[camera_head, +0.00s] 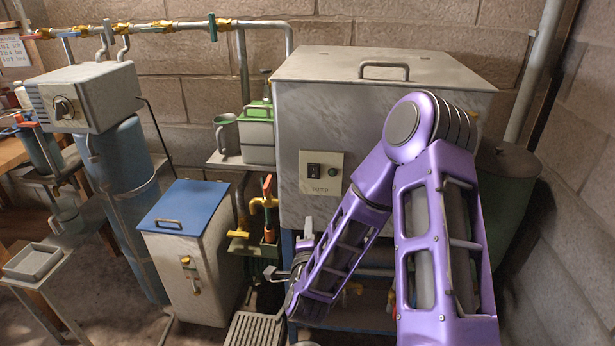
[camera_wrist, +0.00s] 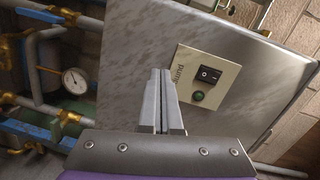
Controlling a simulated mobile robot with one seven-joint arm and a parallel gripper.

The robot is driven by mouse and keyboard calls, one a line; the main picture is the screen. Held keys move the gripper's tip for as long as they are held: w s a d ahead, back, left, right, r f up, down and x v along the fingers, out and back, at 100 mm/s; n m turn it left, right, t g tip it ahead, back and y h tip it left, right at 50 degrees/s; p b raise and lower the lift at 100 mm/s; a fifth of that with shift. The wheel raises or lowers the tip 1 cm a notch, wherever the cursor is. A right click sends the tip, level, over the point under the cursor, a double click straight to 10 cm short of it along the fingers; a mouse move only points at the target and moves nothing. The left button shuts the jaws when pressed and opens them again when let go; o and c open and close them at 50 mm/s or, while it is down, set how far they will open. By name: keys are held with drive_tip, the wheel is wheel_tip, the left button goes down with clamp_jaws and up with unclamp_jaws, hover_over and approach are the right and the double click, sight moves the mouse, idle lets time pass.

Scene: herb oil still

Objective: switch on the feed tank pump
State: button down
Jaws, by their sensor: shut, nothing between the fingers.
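The feed tank (camera_head: 340,85) is a big grey metal box with a lidded top and handle. Its front carries a cream plate (camera_head: 320,187) labelled "pump", with a black rocker switch (camera_head: 314,171) and a round dark green lamp (camera_head: 333,172) that looks unlit. In the wrist view the plate appears turned, with the switch (camera_wrist: 208,74) and lamp (camera_wrist: 197,96) right of my fingertips. My gripper (camera_wrist: 160,75) is shut and empty, pointing toward the tank front, apart from the switch. I cannot tell which way the rocker is set.
A blue-lidded cabinet (camera_head: 183,208) stands further left. A pressure gauge (camera_wrist: 74,80) and pipes show in the wrist view.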

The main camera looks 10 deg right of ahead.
drive_tip(key=s+a+r+m+t+h, duration=0.2)
drive_tip(key=s+r+m, duration=0.1)
drive_tip(key=s+r, duration=0.4)
drive_tip(key=shift+r, duration=0.9)
drive_tip(key=shift+w, duration=0.1)
drive_tip(key=p, duration=0.2)
approach(314, 167)
drive_tip(key=x, duration=0.7)
drive_tip(key=shift+r, duration=0.15)
